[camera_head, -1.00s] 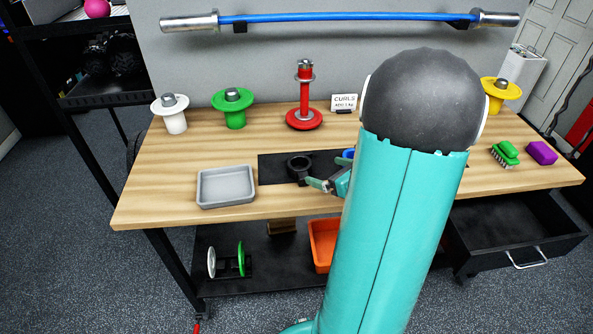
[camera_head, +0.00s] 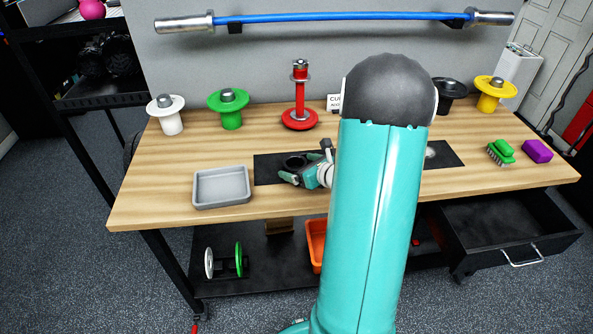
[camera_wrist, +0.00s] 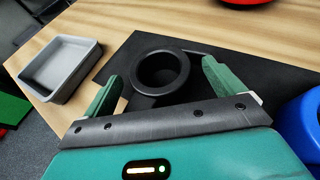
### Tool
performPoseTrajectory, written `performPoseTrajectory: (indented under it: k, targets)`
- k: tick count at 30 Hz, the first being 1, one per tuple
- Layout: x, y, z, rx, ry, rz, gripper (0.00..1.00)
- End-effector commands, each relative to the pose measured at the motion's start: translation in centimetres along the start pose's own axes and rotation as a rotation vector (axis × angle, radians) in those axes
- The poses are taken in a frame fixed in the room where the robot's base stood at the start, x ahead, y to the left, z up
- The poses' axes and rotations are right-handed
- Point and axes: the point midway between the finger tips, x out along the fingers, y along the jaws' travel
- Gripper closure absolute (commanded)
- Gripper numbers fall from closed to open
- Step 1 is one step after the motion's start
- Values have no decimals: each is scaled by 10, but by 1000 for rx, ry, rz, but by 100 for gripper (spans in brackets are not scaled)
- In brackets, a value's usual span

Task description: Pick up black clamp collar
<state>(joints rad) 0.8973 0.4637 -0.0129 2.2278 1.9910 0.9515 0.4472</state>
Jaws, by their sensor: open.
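The black clamp collar (camera_head: 294,163) is a thick black ring lying on the black mat (camera_head: 266,170) on the wooden bench. In the wrist view the collar (camera_wrist: 160,73) lies ahead of my gripper, between the lines of its two green fingers. My gripper (camera_head: 307,167) is at the collar's right side in the head view. In the wrist view my gripper (camera_wrist: 160,88) is open with a wide gap between the fingers. Whether a finger touches the collar I cannot tell. My arm hides part of the mat.
A grey tray (camera_head: 221,187) stands left of the mat. A red post stand (camera_head: 300,118), a green spool (camera_head: 229,108) and a white spool (camera_head: 167,114) stand behind. A blue object (camera_wrist: 303,125) is at the right of the wrist view. A drawer (camera_head: 508,228) hangs open at right.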

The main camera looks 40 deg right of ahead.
Motion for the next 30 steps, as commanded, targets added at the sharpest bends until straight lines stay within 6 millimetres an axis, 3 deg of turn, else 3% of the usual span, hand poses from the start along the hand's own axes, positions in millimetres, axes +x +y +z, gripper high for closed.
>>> performPoseTrajectory:
  k: [1, 9, 23, 27, 30]
  targets:
    - [0, 0, 0, 0, 0, 0, 10]
    - [0, 0, 0, 0, 1, 0, 61]
    - [-4, -1, 10, -3, -1, 0, 61]
    - [-12, -1, 30, -6, -3, -1, 61]
    - [-33, 0, 40, -4, -3, -4, 61]
